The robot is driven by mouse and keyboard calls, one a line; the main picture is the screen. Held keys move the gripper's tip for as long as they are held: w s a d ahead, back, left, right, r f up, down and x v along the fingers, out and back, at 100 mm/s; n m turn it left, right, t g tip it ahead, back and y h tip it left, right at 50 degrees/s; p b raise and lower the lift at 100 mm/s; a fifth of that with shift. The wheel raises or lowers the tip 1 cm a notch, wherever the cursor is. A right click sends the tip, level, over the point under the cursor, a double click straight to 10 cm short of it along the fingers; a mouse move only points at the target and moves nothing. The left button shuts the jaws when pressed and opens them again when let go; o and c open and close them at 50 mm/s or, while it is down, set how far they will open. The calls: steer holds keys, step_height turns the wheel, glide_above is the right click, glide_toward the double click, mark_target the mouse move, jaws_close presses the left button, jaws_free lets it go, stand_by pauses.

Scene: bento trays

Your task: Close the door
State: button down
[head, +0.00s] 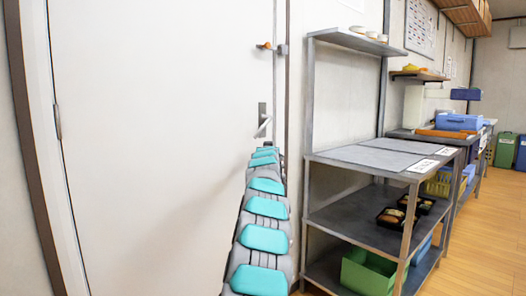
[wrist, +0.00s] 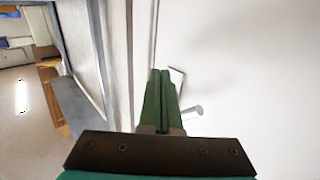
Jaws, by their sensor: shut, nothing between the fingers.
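The white door (head: 165,140) fills the left of the head view, with a hinge (head: 57,122) at its left edge. Its lever handle (head: 264,120) is near the right edge. It looks near its frame, but I cannot tell if it is fully shut. My arm reaches up toward the handle and hides the door's lower right edge. In the wrist view my gripper (wrist: 161,73) has its green fingers shut and empty, pointing at the door (wrist: 250,60) beside its edge. The handle (wrist: 192,112) is just right of the fingers; I cannot tell whether they touch the door.
A grey metal shelf (head: 345,158) stands right of the door, with a green crate (head: 368,272) and bento trays (head: 390,217). A small orange-tipped fitting (head: 265,46) is above the handle. The wooden floor (head: 490,235) at the right is clear.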

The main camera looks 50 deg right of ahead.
steer(key=s+a+b, duration=0.1)
steer(key=s+b, duration=0.1)
steer(key=s, duration=0.5)
steer(key=shift+f+b, duration=0.25)
steer(key=shift+b, duration=0.15)
